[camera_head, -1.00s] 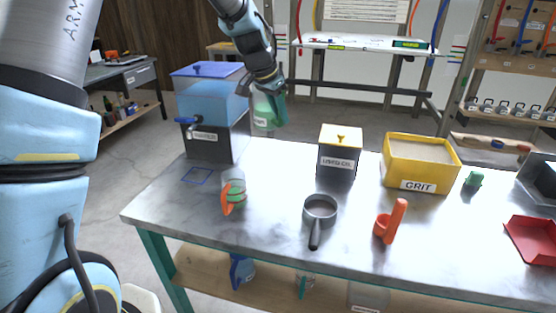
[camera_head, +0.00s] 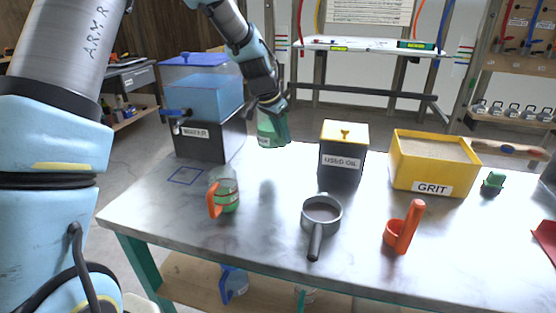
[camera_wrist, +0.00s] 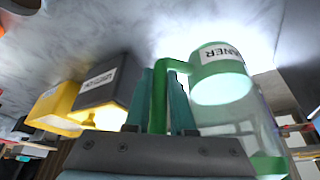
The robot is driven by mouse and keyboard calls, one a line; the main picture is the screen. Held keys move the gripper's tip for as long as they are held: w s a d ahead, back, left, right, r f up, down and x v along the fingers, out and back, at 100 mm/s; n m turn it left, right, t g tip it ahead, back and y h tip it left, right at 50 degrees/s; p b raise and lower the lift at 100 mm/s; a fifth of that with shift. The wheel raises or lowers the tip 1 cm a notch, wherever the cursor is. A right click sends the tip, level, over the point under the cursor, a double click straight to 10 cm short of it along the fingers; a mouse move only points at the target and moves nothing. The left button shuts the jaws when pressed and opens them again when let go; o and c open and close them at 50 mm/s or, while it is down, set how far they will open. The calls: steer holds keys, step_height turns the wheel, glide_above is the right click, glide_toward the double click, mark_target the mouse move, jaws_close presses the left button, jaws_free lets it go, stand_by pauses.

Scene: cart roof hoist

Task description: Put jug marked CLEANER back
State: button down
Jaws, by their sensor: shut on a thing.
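The jug marked CLEANER (camera_wrist: 225,90) is clear with green bands and a green handle (camera_wrist: 160,95). In the wrist view, my gripper (camera_wrist: 163,100) is shut on that handle, and the label reads upside down. In the head view, my gripper (camera_head: 272,108) holds the jug (camera_head: 271,130) near the table's back edge, between the water tank (camera_head: 208,135) and the used oil box (camera_head: 342,155). A dark patch shows on the table (camera_head: 150,205) below the jug; I cannot tell the exact gap. A blue outlined square (camera_head: 186,175) is marked on the tabletop at the left.
A grey pan (camera_head: 321,215), an orange scoop (camera_head: 402,230) and a yellow grit box (camera_head: 435,165) stand to the right. The tabletop between cup and pan is clear.

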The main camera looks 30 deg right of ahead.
steer(key=shift+f+p, duration=0.65)
steer(key=shift+f, duration=2.85)
steer(key=shift+f, duration=0.1)
steer(key=c, duration=0.8)
jaws_free()
steer(key=shift+o, duration=0.2)
steer(key=b+v, duration=0.2)
steer(key=v, duration=1)
steer(key=a+f+n+y, duration=0.15)
steer(key=a+n, duration=0.45)
steer(key=a, duration=1.2)
steer(key=s+a+n+y, duration=0.1)
steer(key=s+a+n, duration=0.3)
steer(key=a, duration=0.6)
steer(key=s+a+f+n+y, duration=0.1)
steer(key=s+a+n, duration=0.3)
steer(key=a, duration=0.5)
steer(key=shift+s+a+f+y, duration=0.3)
steer(key=shift+s+a+y, duration=0.1)
steer(key=shift+s, duration=0.8)
